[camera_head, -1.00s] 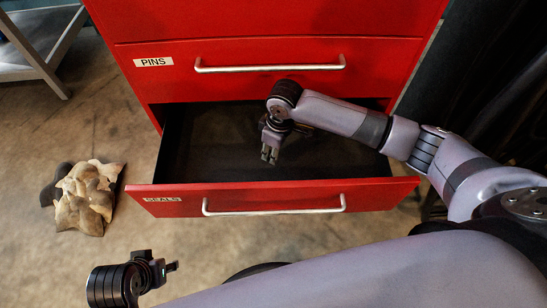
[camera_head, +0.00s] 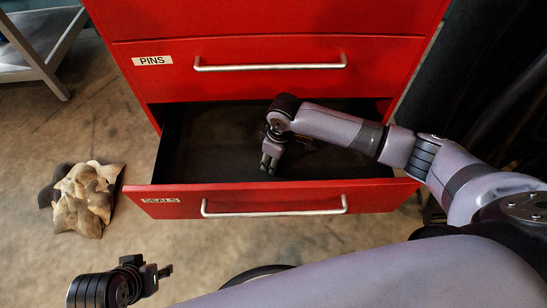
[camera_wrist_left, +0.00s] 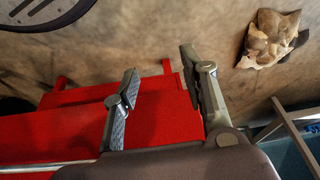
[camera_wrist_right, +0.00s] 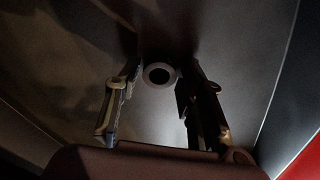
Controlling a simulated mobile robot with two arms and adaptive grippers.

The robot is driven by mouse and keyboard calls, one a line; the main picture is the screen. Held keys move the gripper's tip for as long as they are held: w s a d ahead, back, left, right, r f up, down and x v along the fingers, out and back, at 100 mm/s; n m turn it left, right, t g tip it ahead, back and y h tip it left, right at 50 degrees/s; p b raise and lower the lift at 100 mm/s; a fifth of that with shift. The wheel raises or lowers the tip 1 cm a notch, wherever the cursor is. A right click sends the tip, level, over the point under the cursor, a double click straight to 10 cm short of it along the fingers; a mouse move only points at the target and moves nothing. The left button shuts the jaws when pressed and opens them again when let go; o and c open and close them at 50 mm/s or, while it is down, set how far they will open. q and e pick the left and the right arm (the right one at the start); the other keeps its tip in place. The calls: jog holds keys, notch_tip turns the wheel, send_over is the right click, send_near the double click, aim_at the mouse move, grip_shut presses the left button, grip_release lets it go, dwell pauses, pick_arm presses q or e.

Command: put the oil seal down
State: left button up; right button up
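The oil seal (camera_wrist_right: 160,75) is a small pale ring with a dark hole. In the right wrist view it lies on the dark drawer floor, between and just beyond my right fingertips, with gaps on both sides. My right gripper (camera_head: 269,164) points down inside the open SEALS drawer (camera_head: 330,196); its fingers (camera_wrist_right: 158,88) are apart and hold nothing. The seal cannot be made out in the head view. My left gripper (camera_head: 163,270) is outside, in front of the drawer at lower left; its fingers are apart and empty in the left wrist view (camera_wrist_left: 160,65).
The PINS drawer (camera_head: 270,52) above is shut. The open drawer's front, with its bar handle (camera_head: 275,208), and its walls surround my right gripper. A crumpled brown cloth-like heap (camera_head: 82,200) lies on the floor at left. A grey shelf (camera_head: 40,45) stands at far left.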

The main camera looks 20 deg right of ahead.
jog(key=shift+o, duration=0.6)
jog(key=shift+r, duration=0.1)
jog(key=r, duration=0.2)
jog(key=r+p, duration=0.1)
jog(key=r, duration=0.1)
jog(key=shift+s+d, duration=0.1)
jog(key=shift+d, duration=0.1)
pick_arm(q)
jog(key=s+p+x, duration=0.2)
jog(key=x, duration=0.9)
jog(key=shift+d+f+g+p, duration=0.15)
jog(key=shift+f+g+p, duration=0.1)
jog(key=shift+g+p, duration=0.05)
pick_arm(e)
notch_tip(320, 180, up, 8)
jog(key=shift+s+d, duration=0.35)
jog(key=shift+s, duration=0.05)
